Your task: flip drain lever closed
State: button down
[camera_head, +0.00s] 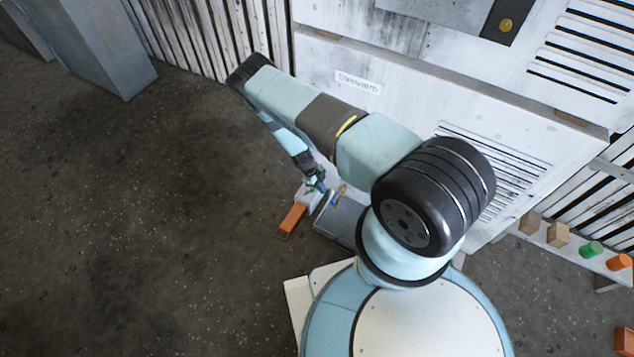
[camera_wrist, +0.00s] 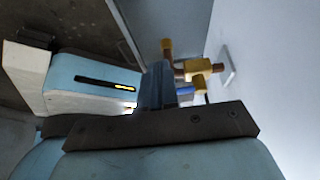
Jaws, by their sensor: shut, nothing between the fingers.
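The drain valve has a brass-yellow body (camera_wrist: 198,68) on a short copper pipe that runs to a plate on the pale housing wall. Its blue lever (camera_wrist: 186,89) lies beside the valve body, partly hidden behind my finger. My gripper (camera_wrist: 154,72) is shut and empty, with its dark fingers just left of the lever. I cannot tell whether they touch. In the head view, my gripper (camera_head: 319,187) points down beside the small brass valve (camera_head: 343,188), low at the front of the white housing (camera_head: 335,110). The lever's exact angle is unclear there.
A grey box (camera_head: 340,221) stands under the valve, close to my base. An orange block (camera_head: 292,219) lies left of it. Wooden, green and orange pieces sit on a ledge (camera_head: 610,262) at right. Open dark floor (camera_head: 130,220) spreads at left.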

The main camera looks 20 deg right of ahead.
aim_at(337, 196)
jog(key=shift+s+d+r, duration=0.2)
jog(key=shift+s+d, duration=0.5)
jog(key=shift+s+d+r, duration=0.2)
jog(key=shift+s+d, duration=0.5)
jog(key=shift+s, duration=0.1)
